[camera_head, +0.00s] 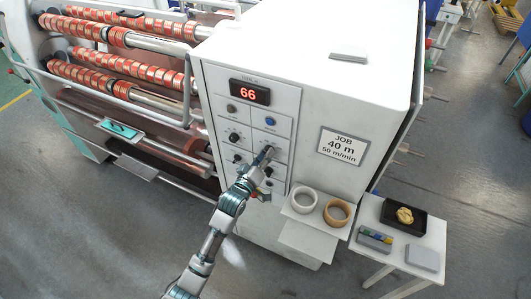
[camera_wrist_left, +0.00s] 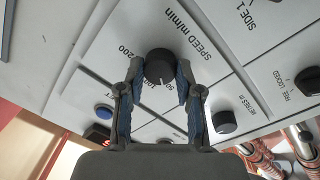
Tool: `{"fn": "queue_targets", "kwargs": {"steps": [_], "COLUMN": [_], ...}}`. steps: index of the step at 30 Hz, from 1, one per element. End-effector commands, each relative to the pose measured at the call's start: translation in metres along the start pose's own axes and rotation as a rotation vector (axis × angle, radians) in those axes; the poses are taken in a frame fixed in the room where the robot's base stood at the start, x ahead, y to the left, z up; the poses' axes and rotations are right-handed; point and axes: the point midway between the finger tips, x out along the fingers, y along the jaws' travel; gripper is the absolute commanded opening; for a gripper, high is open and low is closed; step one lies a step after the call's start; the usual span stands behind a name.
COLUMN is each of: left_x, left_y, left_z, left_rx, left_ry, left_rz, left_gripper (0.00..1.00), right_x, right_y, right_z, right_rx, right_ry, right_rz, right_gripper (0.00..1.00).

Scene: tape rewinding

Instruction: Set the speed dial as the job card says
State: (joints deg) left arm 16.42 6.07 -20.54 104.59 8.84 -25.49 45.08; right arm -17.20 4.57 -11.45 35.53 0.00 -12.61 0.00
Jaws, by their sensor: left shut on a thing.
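My left gripper (camera_wrist_left: 158,88) is shut on the dial, one finger on each side. In the head view my left gripper (camera_head: 264,157) reaches the panel (camera_head: 284,101) and hides the dial. The job card (camera_head: 342,148) reads "JOB 40 m 50 m/min". My right gripper is not in view.
A red display (camera_head: 249,93) reads 66. Other knobs are close by, including one labelled metres (camera_wrist_left: 225,122) and a blue button (camera_wrist_left: 103,111). A shelf holds a white roll (camera_head: 303,200) and a tan roll (camera_head: 337,212). A side table (camera_head: 385,249) stands at right.

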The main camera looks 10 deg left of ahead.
Motion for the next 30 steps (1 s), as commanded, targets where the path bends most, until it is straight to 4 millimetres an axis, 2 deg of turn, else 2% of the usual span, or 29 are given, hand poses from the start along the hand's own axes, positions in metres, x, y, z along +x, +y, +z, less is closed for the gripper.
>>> {"fn": "queue_targets", "kwargs": {"steps": [7, 20, 21, 23, 24, 30], "left_x": [0.0001, 0.0002, 0.0002, 0.0002, 0.0002, -0.0003], "left_y": [-0.0002, -0.0008, -0.0008, -0.0007, -0.0007, -0.0001], "left_z": [-0.0012, -0.0007, -0.0007, -0.0007, -0.0006, -0.0004], "left_rx": [-0.063, -0.073, -0.073, -0.072, -0.072, -0.071], "left_ry": [0.006, 0.006, 0.006, 0.006, 0.006, 0.005], "left_rz": [0.0, 0.0, 0.0, 0.0, 0.0, 0.001], "left_gripper": [0.0, 0.0, 0.4, 0.55, 0.6, 0.6], "right_x": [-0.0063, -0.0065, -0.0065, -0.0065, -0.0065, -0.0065], "right_y": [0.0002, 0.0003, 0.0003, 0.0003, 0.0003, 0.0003], "right_z": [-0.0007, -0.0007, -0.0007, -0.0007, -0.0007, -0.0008], "right_rx": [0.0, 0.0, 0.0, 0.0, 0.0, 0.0], "right_ry": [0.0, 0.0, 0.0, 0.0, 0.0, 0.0], "right_rz": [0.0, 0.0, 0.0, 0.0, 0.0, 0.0], "right_gripper": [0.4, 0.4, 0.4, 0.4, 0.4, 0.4]}}
